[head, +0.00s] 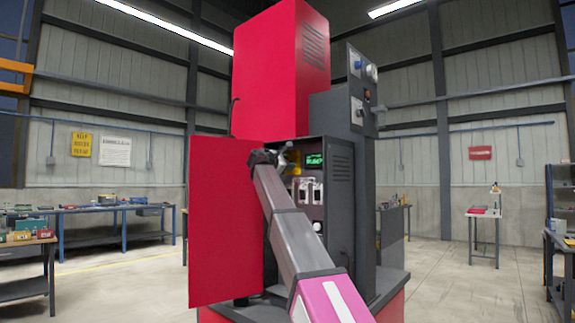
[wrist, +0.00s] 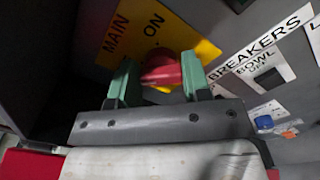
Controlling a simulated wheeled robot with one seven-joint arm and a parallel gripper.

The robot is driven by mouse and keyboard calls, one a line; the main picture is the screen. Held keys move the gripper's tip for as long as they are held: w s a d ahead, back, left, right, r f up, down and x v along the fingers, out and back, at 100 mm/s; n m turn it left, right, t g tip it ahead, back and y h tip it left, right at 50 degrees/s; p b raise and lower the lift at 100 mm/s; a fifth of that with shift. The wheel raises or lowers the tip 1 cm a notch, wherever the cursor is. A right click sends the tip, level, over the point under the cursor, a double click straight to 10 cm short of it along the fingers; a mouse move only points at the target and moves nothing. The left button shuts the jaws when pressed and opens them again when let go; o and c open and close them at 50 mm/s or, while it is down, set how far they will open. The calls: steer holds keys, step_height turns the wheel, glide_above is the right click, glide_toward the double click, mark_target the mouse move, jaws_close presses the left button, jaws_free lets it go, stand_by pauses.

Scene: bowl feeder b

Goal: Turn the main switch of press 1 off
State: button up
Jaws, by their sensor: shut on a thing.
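The main switch is a red handle (wrist: 159,76) on a yellow plate (wrist: 190,38) printed MAIN and ON, in the upper middle of the wrist view. My gripper (wrist: 160,70) has its two green fingers on either side of the red handle and is shut on it. The fingers hide part of the handle, and I cannot tell exactly where it points. In the head view my arm reaches into the open cabinet of press 1 (head: 280,70); the switch is hidden there behind the arm.
The red cabinet door (head: 225,220) stands open left of my arm. Inside are a lit green display (head: 315,160) and white breakers (head: 310,190). A BREAKERS BOWL label (wrist: 262,48) is right of the switch.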

steer(key=o, duration=0.9)
steer(key=shift+o, duration=0.2)
steer(key=shift+s+a, duration=0.1)
steer(key=v, duration=1)
steer(key=shift+s+a, duration=0.2)
steer(key=shift+a, duration=0.05)
